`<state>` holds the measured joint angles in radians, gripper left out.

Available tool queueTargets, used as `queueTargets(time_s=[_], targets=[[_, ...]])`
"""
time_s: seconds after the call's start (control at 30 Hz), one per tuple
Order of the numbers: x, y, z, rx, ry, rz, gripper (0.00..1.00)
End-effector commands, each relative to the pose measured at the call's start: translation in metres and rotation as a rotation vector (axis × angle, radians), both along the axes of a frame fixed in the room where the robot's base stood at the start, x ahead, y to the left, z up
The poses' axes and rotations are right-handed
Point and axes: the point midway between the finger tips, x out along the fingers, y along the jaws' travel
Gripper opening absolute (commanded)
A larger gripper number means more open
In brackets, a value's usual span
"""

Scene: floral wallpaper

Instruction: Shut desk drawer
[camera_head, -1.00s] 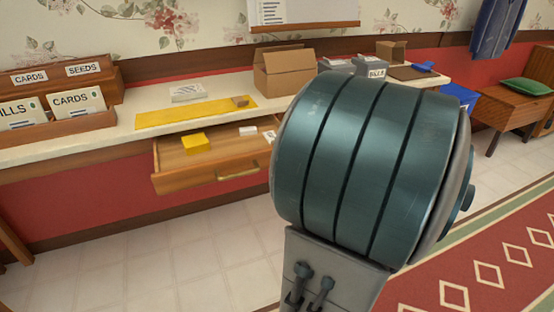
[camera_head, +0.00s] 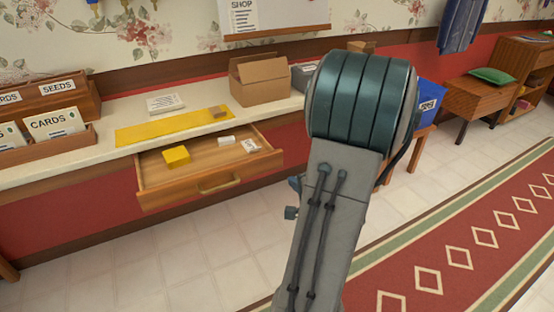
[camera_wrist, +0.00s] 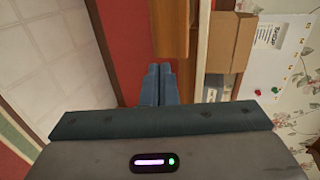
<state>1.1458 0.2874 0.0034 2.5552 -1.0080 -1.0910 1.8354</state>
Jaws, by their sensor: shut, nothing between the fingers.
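The desk drawer (camera_head: 156,195) stands pulled out below the white desk top (camera_head: 92,152) in the head view. It holds a yellow block (camera_head: 176,156) and small white items (camera_head: 227,141). Its handle (camera_head: 218,183) is on the front panel. In the wrist view, my gripper (camera_wrist: 158,70) is shut and empty, its two fingers together. A wooden edge (camera_wrist: 172,30), perhaps the drawer, lies just beyond the fingertips; I cannot tell whether they touch. In the head view my arm hides the gripper.
On the desk are an open cardboard box (camera_head: 262,82), a yellow mat (camera_head: 150,132) and card boxes (camera_head: 45,120). A blue bin (camera_head: 428,97) and a wooden bench (camera_head: 478,100) stand to the right. The tiled floor before the drawer (camera_head: 190,250) is clear.

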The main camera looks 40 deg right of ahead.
Motion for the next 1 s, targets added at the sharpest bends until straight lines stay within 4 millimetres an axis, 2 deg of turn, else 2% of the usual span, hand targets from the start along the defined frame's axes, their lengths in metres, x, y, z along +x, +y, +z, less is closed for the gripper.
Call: queueTargets(time_s=[0.2,0.43,0.6,0.77,1.0], targets=[[0.023,-0.004,-0.006,0.003,-0.001,0.003,0.00],[0.070,-0.016,-0.025,-0.002,-0.003,0.003,0.00],[0.093,-0.022,-0.023,-0.002,-0.002,0.003,0.00],[0.104,-0.024,-0.022,-0.002,-0.001,0.003,0.00],[0.105,-0.025,-0.022,-0.001,-0.001,0.001,0.00]])
